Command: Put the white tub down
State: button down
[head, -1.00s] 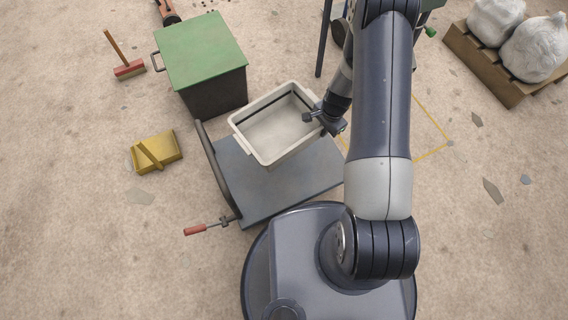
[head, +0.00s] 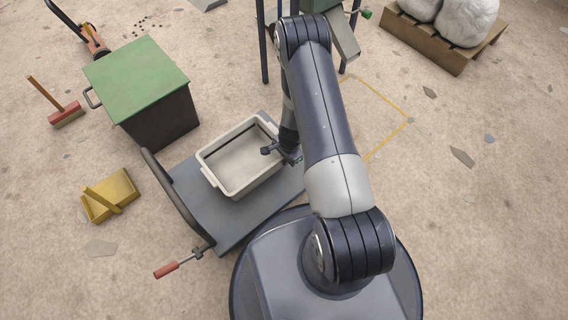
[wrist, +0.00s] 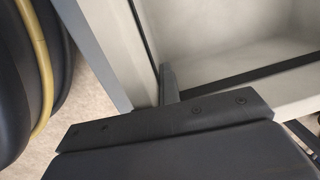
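The white tub (head: 214,181) is an open, empty rectangular bin, level and upright over the dark grey deck of a flat trolley (head: 235,227). I cannot tell whether its base touches the deck. My gripper (head: 287,153) is at the tub's right side wall. In the wrist view one finger (wrist: 170,84) shows against the inside of the tub wall (wrist: 97,48). It appears shut on that wall; the other finger is hidden.
The trolley has a curved handle and a red-gripped lever (head: 166,270). A green-lidded bin (head: 137,72) stands behind left. A yellow dustpan (head: 110,195) and red brush (head: 65,114) lie left. A yellow floor outline (head: 385,104) lies right, near a pallet of white sacks (head: 430,42).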

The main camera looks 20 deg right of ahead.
notch_tip(320, 180, down, 2)
jog(key=shift+f+b, duration=0.2)
jog(key=shift+b, duration=0.1)
jog(key=shift+r, duration=0.15)
jog(key=c, duration=2.1)
grip_release()
jog(key=shift+f, duration=0.2)
jog(key=o, duration=0.5)
jog(key=shift+c, duration=0.2)
jog(key=shift+r, duration=0.1)
notch_tip(320, 180, up, 12)
jog(key=d+p, duration=0.1)
jog(key=p, duration=0.4)
jog(key=shift+s, duration=0.35)
